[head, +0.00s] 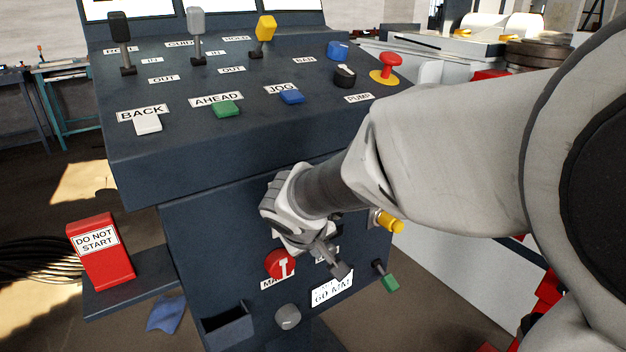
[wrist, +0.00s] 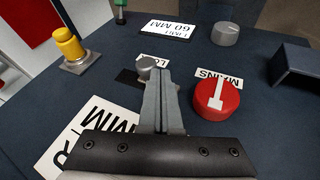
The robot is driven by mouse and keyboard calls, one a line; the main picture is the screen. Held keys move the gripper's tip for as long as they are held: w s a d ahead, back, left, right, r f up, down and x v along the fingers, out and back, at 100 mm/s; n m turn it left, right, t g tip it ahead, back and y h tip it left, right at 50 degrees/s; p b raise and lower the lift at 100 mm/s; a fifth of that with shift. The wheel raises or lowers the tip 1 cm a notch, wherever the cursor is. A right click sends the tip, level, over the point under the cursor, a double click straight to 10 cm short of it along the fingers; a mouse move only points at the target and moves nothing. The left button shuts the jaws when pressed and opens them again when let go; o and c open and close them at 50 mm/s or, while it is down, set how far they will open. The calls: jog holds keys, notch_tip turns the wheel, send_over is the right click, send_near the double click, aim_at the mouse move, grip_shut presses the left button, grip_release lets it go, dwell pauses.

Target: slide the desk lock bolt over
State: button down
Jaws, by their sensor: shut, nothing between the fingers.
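The desk lock bolt (wrist: 147,65) shows in the wrist view as a small round grey knob on a dark slot plate (wrist: 130,78), beside a partly hidden label starting "LO". My gripper (wrist: 162,72) is shut and empty. Its fingertips are right beside the knob, on the knob's right in the wrist view; I cannot tell whether they touch it. In the head view my gripper (head: 340,270) reaches down to the front panel of the desk, and I cannot make out the knob apart from the fingers there.
The red MAINS switch (wrist: 217,98) is close to the right of my fingers in the wrist view. A yellow plunger (wrist: 69,43), a grey knob (wrist: 225,33), a dark open box (wrist: 297,69) and a green-handled lever (head: 386,277) also stick out from the panel.

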aim_at(334, 246)
jog(key=shift+w+d, duration=0.5)
jog(key=shift+d, duration=0.25)
jog(key=shift+w+d, duration=0.45)
jog(key=shift+d, duration=0.3)
jog(key=shift+a, duration=0.1)
